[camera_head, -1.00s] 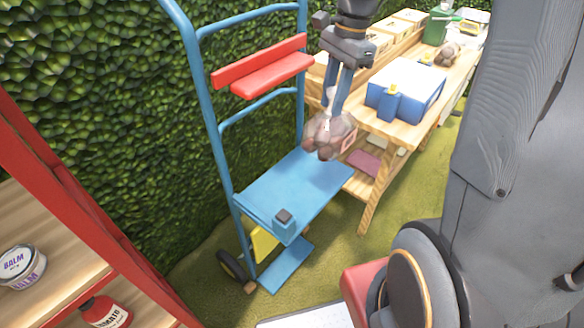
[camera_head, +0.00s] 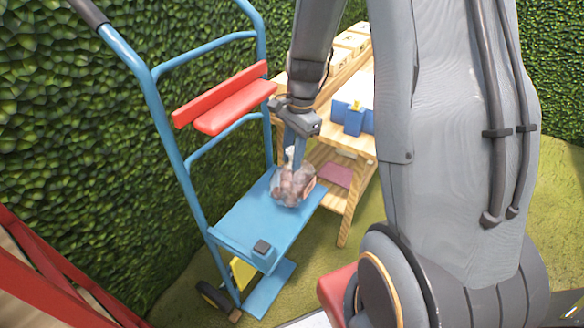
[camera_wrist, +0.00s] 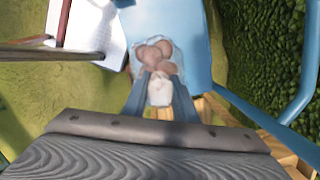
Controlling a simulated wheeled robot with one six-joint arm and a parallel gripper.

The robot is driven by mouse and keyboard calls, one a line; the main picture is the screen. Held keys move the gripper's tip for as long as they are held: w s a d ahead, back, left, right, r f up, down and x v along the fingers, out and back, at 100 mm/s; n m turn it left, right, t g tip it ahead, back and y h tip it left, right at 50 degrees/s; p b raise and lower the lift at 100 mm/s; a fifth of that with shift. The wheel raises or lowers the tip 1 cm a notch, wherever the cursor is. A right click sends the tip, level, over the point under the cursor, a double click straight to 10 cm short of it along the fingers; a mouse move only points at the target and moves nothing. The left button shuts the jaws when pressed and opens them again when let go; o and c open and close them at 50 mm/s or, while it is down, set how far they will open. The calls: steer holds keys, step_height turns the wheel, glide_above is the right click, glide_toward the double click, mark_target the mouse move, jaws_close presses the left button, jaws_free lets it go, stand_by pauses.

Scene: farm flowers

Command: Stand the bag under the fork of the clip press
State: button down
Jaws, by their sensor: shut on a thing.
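The bag (camera_head: 292,186) is clear, with brownish-pink round items inside and a pale gathered neck. My gripper (camera_head: 293,160) points down and is shut on the bag's neck. The bag hangs upright over the far end of a blue deck (camera_head: 240,222); I cannot tell whether its bottom touches. In the wrist view the bag (camera_wrist: 157,58) lies beyond the fingers, partly over the blue deck (camera_wrist: 197,45). No part is clearly recognisable as the clip press or its fork; a blue tubular frame (camera_head: 172,130) with red bars (camera_head: 235,106) rises beside the deck.
A hedge (camera_head: 60,110) stands behind the frame. A red shelf edge (camera_head: 60,270) is at lower left.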

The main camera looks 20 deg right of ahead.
steer(key=shift+f+p, duration=0.45)
steer(key=shift+f, duration=2.1)
steer(key=c, duration=1.9)
jaws_free()
steer(key=shift+f, duration=0.2)
steer(key=o, duration=0.5)
steer(key=shift+c, duration=0.2)
steer(key=shift+r, duration=0.1)
